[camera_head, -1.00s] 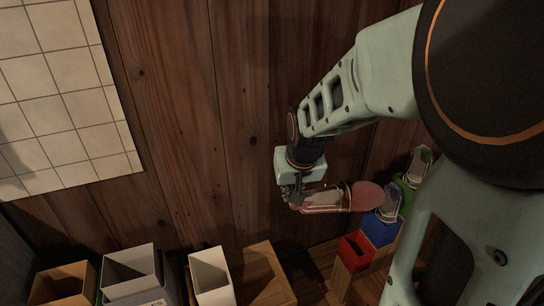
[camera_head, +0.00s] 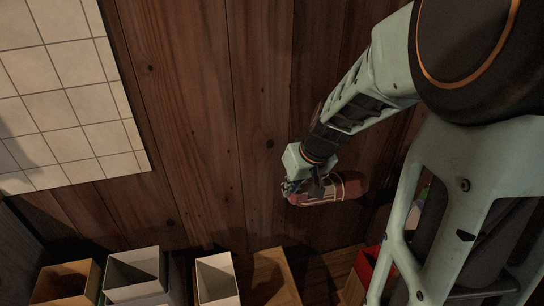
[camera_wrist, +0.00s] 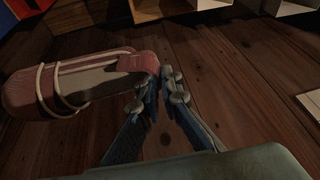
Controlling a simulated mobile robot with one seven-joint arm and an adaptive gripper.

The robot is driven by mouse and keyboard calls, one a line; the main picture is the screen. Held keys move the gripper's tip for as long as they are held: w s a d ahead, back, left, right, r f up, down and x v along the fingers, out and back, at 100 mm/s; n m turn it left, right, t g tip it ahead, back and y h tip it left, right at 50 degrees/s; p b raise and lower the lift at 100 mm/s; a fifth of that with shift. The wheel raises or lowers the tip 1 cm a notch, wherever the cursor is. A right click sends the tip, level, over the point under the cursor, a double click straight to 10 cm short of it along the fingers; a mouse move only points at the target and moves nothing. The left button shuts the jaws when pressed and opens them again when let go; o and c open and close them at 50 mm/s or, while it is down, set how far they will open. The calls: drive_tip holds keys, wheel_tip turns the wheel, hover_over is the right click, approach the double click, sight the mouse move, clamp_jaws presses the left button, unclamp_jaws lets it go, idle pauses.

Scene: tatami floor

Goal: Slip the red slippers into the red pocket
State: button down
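The red slippers (camera_head: 347,187) are held out sideways above the wooden floor, their rounded end pointing right in the head view. In the wrist view the red slippers (camera_wrist: 95,82) extend left from the fingertips, with pale cord-like bands around them. My gripper (camera_head: 290,188) is shut on their near end; its fingertips (camera_wrist: 160,88) show close together there in the wrist view. The red pocket (camera_head: 366,262) is at the lower right in the head view, below and right of the slippers, partly hidden by my arm. A red pocket-like shape (camera_wrist: 28,7) shows at the wrist view's top left.
Open boxes stand along the lower edge: a brown one (camera_head: 65,282), a grey one (camera_head: 137,275), a white one (camera_head: 217,280) and a wooden one (camera_head: 273,278). A pale tiled area (camera_head: 65,100) lies at left. The plank floor (camera_head: 210,130) between is clear.

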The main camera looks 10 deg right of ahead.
drive_tip(key=s+d+f+n+g, duration=0.3)
drive_tip(key=d+f+n+g, duration=0.35)
drive_tip(key=d+n, duration=0.2)
drive_tip(key=s+d+f+n+g, duration=0.2)
drive_tip(key=d+f+n+g, duration=0.3)
drive_tip(key=d+n+g, duration=0.35)
drive_tip(key=w+d+r+n+t+h, duration=0.1)
drive_tip(key=d+r+n+t+h, duration=0.2)
drive_tip(key=d+n+h, duration=0.5)
drive_tip(key=w+d+r+n+t+h, duration=0.1)
drive_tip(key=d+r+n+t+h, duration=0.2)
drive_tip(key=d+n+h, duration=0.6)
wheel_tip(320, 180, down, 19)
drive_tip(key=a+m+h+b, duration=0.1)
drive_tip(key=a+m+b, duration=0.1)
drive_tip(key=b, duration=1.1)
drive_tip(key=shift+r+m+g+h, duration=0.15)
drive_tip(key=shift+m+g+h, duration=0.15)
drive_tip(key=shift+m, duration=0.4)
drive_tip(key=c, duration=2.1)
unclamp_jaws()
